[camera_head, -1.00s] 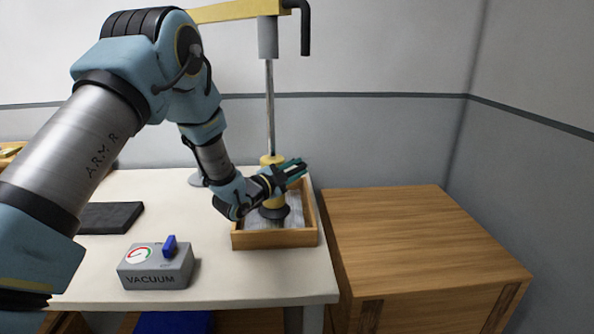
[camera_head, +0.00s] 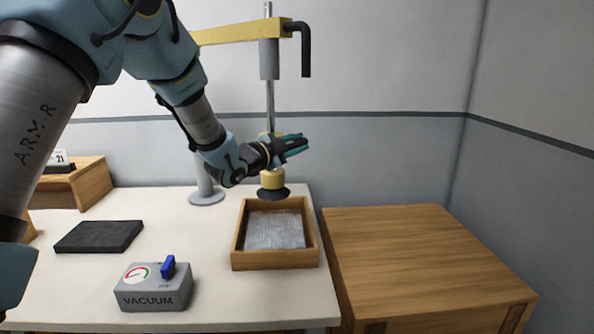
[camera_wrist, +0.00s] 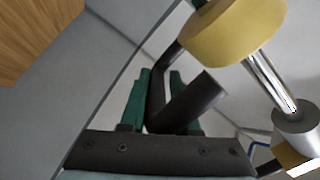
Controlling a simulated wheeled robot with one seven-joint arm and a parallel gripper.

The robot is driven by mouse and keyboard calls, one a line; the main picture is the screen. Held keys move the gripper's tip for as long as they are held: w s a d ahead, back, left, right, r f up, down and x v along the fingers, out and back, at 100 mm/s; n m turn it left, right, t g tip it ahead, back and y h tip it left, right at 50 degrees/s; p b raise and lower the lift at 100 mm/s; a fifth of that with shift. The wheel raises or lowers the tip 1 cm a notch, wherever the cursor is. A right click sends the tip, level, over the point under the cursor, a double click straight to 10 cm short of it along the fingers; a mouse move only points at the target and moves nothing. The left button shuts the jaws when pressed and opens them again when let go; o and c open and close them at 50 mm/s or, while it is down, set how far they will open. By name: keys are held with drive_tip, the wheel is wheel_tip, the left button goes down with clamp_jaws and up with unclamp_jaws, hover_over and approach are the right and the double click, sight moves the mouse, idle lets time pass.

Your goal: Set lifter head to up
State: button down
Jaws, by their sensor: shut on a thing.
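The lifter head (camera_head: 272,180) is a yellow cylinder with a dark suction cup (camera_head: 274,194) below it, hanging from a metal rod. It is raised clear of the wooden tray (camera_head: 241,233), with nothing visible under the cup. The rod's top sticks out above the yellow beam (camera_head: 228,33). My gripper (camera_head: 292,146), with teal fingers, is beside the head. In the wrist view my gripper (camera_wrist: 160,88) is shut on a dark handle (camera_wrist: 188,101) beside the yellow head (camera_wrist: 232,28). My wrist partly hides the head's upper part in the head view.
A grey sheet (camera_head: 275,229) lies in the tray. A grey vacuum box (camera_head: 154,297) with a blue lever (camera_head: 168,267) stands in front left. A dark pad (camera_head: 98,237) lies on the white table. A wooden cabinet (camera_head: 425,258) is at the right, its top bare.

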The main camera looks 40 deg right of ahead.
drive_tip(key=r, duration=0.5)
drive_tip(key=shift+s+d+r, duration=0.15)
drive_tip(key=shift+s+r, duration=0.1)
drive_tip(key=shift+s, duration=0.05)
drive_tip(key=c, duration=1)
unclamp_jaws()
drive_tip(key=shift+o, duration=1.2)
drive_tip(key=shift+w, duration=0.1)
drive_tip(key=shift+w+a+f, duration=0.1)
drive_tip(key=shift+a+f, duration=0.05)
drive_tip(key=shift+a, duration=0.15)
drive_tip(key=s+a+b, duration=0.1)
drive_tip(key=a+b, duration=0.3)
drive_tip(key=a, duration=0.6)
drive_tip(key=shift+s+a, duration=0.15)
drive_tip(key=shift+s, duration=0.05)
